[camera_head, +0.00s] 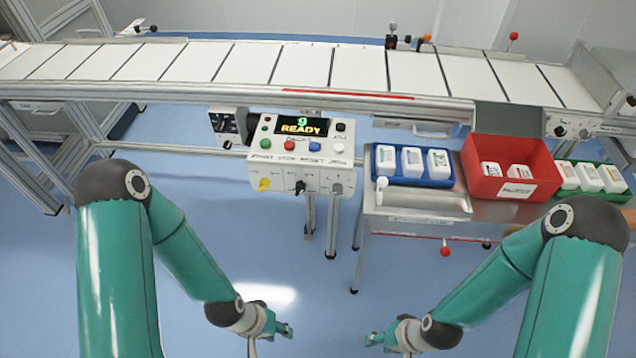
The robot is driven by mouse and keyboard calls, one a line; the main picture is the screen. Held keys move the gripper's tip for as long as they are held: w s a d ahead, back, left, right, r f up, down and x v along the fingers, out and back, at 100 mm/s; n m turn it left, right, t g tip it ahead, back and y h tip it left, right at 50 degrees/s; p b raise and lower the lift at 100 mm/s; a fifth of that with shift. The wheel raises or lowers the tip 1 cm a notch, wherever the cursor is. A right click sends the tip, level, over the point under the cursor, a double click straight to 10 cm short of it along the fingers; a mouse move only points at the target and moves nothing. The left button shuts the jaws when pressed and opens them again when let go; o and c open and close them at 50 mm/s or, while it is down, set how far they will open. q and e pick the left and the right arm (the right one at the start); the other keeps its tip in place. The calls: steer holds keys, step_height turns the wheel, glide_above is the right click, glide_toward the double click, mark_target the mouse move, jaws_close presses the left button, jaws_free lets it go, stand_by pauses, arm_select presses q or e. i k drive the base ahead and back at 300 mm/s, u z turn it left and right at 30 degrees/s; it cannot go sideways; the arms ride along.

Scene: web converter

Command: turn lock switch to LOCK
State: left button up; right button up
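A white control box (272,162) stands below the conveyor, with a display reading "9 READY". Its lower front carries a yellow switch (264,184), a black switch (300,187) and a grey switch (337,188). Their labels are too small to read, so I cannot tell which one is the lock switch or how it is set. My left gripper (286,330) and my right gripper (373,339) are low in the view, well below the box and apart from it. Both are seen small and from the side, and neither visibly holds anything.
A conveyor (330,68) runs across the back. A black dial unit (228,127) sits left of the box. A steel table (400,226) to the right bears a blue tray (412,182), a red bin (540,185) and a green tray (610,196) with white bottles.

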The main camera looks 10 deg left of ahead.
mark_target(264, 184)
steer(key=z, duration=0.65)
steer(key=k, duration=1.1)
steer(key=u, duration=1.1)
steer(key=i, duration=1)
